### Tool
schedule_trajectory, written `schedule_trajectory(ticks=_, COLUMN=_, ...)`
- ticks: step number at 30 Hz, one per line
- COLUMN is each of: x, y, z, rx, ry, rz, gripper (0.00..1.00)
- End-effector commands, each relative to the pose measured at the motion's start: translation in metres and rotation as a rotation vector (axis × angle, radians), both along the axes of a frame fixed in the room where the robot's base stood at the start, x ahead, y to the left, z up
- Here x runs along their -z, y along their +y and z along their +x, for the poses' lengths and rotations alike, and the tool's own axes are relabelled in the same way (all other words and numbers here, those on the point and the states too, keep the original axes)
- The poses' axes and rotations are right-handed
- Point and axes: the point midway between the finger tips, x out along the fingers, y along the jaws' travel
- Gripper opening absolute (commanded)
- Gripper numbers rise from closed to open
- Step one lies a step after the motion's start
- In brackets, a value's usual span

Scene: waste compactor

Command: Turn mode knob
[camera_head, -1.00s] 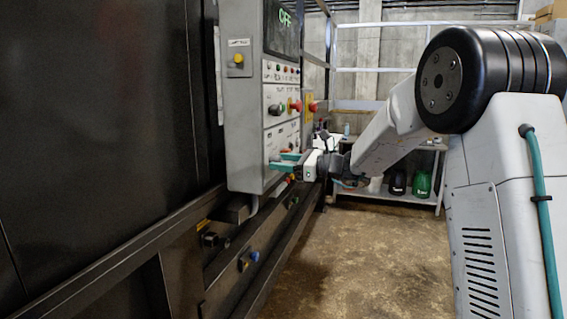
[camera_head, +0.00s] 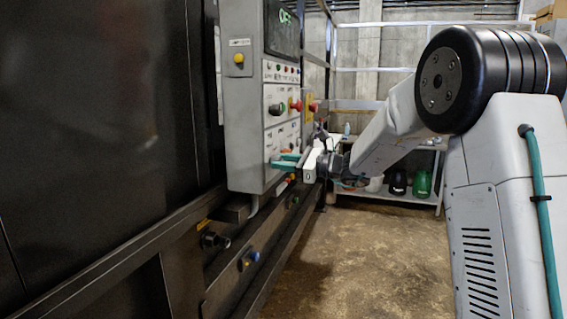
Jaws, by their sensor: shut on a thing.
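The grey control panel (camera_head: 242,125) stands on the side of the black compactor at the centre left. Its front face carries small lamps, red buttons and black knobs, with a green-lettered display (camera_head: 285,22) at the top. My gripper (camera_head: 284,161) is at the lower part of that face, its teal fingers pointing left toward it. The fingers are shut on a control there, which I take to be the mode knob; the fingers hide it. The knob's pointer and markings cannot be read from here.
A black knob (camera_head: 275,109) and a red button (camera_head: 295,105) stick out above my gripper. A yellow button (camera_head: 239,58) is on the panel's near side. A dark rail runs below the panel. A shelf (camera_head: 398,196) with bottles stands behind. The concrete floor is clear.

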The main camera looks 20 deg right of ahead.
Motion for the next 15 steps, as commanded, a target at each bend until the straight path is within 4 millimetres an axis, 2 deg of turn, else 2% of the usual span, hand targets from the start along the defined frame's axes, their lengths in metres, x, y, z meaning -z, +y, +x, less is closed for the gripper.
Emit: schedule_trajectory(ticks=15, x=0.0009, y=-0.0002, z=-0.0002, rx=0.001, ry=-0.382, rz=-0.278, gripper=0.08)
